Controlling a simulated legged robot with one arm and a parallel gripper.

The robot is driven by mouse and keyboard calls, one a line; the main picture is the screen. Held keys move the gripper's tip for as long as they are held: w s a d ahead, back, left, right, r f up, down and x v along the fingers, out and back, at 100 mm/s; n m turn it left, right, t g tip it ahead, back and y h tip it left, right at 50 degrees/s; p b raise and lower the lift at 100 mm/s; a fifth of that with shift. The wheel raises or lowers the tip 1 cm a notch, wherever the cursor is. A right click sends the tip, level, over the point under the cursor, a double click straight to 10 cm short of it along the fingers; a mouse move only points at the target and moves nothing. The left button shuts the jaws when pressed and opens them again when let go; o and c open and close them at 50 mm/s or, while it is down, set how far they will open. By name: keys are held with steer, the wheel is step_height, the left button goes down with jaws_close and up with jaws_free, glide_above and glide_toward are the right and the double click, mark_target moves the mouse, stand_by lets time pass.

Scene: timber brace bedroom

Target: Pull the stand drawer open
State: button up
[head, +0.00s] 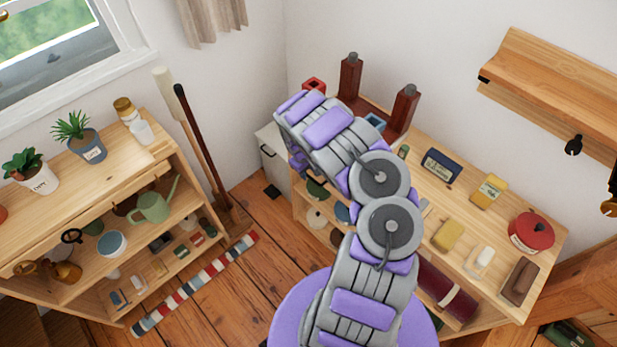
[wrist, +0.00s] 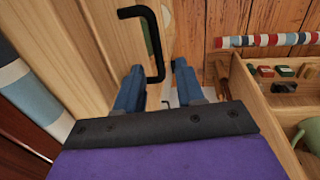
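A black U-shaped drawer handle (wrist: 151,40) is fixed to a light wooden front (wrist: 95,40) in the wrist view. My gripper (wrist: 158,68) is open, with two blue-grey fingers apart. The lower end of the handle lies between the fingertips in the picture; I cannot tell whether they touch it. In the head view a pale stand (head: 272,140) with a dark handle (head: 267,150) is in the corner, partly hidden behind my arm. My gripper's fingers are hidden there by my arm. The drawer looks shut, though its edges are mostly hidden.
A wooden shelf unit (head: 160,183) with plants and a green watering can (head: 153,205) stands at left. A striped roll (head: 195,285) lies on the floor before it. A low bookcase (head: 415,195) with small items, including a red pot (head: 531,232), is at right. Brooms lean by the wall.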

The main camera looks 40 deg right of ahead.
mark_target(309, 176)
step_height(309, 176, down, 2)
steer(key=shift+d+f+b, duration=0.1)
steer(key=shift+b, duration=0.3)
steer(key=shift+d+f, duration=0.35)
steer(key=shift+d, duration=0.05)
steer(key=shift+a+r, duration=0.1)
steer(key=shift+a, duration=0.1)
steer(key=c, duration=0.5)
jaws_close()
